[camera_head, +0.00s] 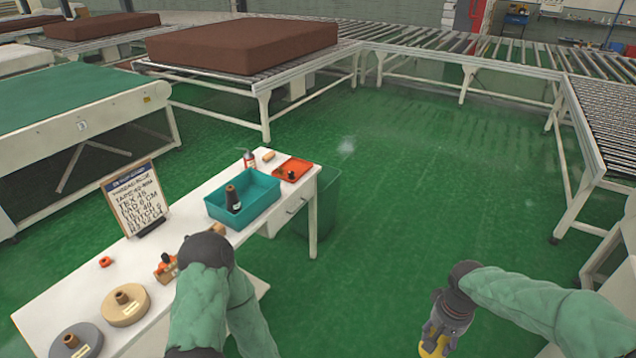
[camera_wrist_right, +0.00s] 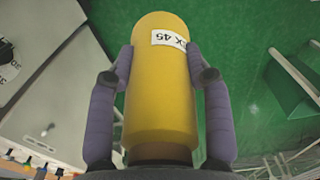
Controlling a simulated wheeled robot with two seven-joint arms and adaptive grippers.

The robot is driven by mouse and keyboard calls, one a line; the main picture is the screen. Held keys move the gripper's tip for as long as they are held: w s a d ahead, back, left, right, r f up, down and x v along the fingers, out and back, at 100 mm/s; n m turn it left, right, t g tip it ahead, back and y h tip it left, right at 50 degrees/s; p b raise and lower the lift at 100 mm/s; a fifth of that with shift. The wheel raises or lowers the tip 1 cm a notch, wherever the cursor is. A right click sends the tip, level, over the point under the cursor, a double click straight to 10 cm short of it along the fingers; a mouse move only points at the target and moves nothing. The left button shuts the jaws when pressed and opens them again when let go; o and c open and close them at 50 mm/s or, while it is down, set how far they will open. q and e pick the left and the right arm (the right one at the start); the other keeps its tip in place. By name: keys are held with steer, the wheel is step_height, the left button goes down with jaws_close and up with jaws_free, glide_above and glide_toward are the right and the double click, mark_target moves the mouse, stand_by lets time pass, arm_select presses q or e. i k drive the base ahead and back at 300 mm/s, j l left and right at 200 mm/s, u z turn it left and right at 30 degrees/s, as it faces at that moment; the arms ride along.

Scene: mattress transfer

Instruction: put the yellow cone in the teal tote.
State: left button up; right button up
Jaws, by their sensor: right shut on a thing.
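The yellow cone (camera_head: 434,347) is held upright or nearly so in my right gripper (camera_head: 443,325), off the table over the green floor at the lower right. In the right wrist view the yellow cone (camera_wrist_right: 161,95) fills the space between the two purple fingers of the gripper (camera_wrist_right: 160,62), with a white label near its far end. The teal tote (camera_head: 262,204) stands on the white table, well left of and beyond the right gripper. A dark cone (camera_head: 233,198) stands in it. My left arm shows at the lower centre-left, but its gripper is not visible.
Open green floor lies to the right.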

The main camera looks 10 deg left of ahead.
mark_target(256, 197)
steer(key=i, duration=1.75)
steer(key=i+u, duration=0.1)
steer(key=i, duration=0.4)
steer(key=i+l+u, duration=0.15)
steer(key=i, duration=0.35)
steer(key=i+l+u, duration=0.1)
steer(key=i, duration=0.4)
steer(key=u, duration=1.85)
